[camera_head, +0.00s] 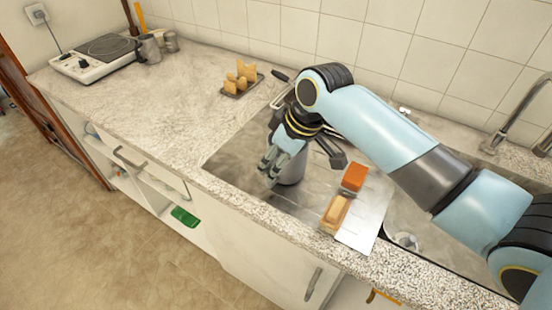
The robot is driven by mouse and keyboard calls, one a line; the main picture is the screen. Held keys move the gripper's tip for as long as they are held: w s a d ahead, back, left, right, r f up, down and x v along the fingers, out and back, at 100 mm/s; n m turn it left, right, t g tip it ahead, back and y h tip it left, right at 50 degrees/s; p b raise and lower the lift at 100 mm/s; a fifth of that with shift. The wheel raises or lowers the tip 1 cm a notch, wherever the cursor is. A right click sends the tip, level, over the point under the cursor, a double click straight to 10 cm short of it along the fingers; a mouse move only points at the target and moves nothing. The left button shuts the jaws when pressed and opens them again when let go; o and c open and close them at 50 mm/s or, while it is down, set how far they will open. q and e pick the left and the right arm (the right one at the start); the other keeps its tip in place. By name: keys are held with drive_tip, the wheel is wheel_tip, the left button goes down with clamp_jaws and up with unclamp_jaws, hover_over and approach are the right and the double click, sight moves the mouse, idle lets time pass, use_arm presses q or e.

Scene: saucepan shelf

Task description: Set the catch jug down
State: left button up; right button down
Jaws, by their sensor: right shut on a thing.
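The catch jug (293,170) is a grey metal vessel at the drainer end of the sink. My right gripper (272,168) is at the jug, reaching down from above, and is shut on it. The fingers and wrist hide the jug's upper part. It looks upright. I cannot tell whether its base touches the steel surface (240,160) below. My left gripper is not in view.
A toast rack (242,80) stands behind on the counter.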

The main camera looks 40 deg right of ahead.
drive_tip(key=c, duration=0.6)
unclamp_jaws()
drive_tip(key=shift+f, duration=0.1)
drive_tip(key=shift+c, duration=0.2)
drive_tip(key=v, duration=1.2)
drive_tip(key=shift+a, duration=0.1)
